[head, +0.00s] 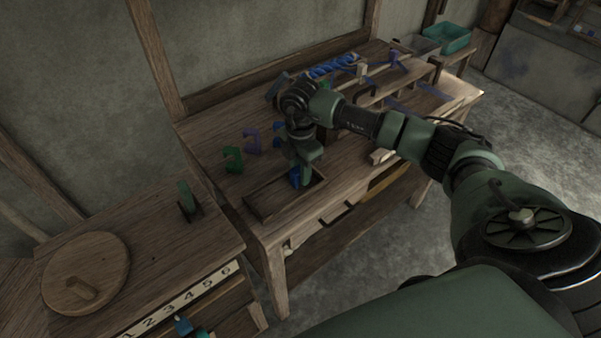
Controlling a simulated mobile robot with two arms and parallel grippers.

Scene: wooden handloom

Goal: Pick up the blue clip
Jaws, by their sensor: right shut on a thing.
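A blue clip (294,177) shows at the fingertips of my right gripper (303,180), which points down over a shallow wooden tray (263,207) on the workbench. My right gripper is shut on this clip, and its fingers hide part of it. I cannot tell whether the clip touches the tray floor. Another blue piece (278,129) shows behind my right arm, partly hidden by it. My left gripper is not in view.
A green clip (232,160) and a purple clip (252,141) stand on the workbench (213,136) left of my arm. Blue twisted yarn (333,66) and wooden loom parts lie behind it. A side table (140,243) with a round wooden lid (86,272) stands at left.

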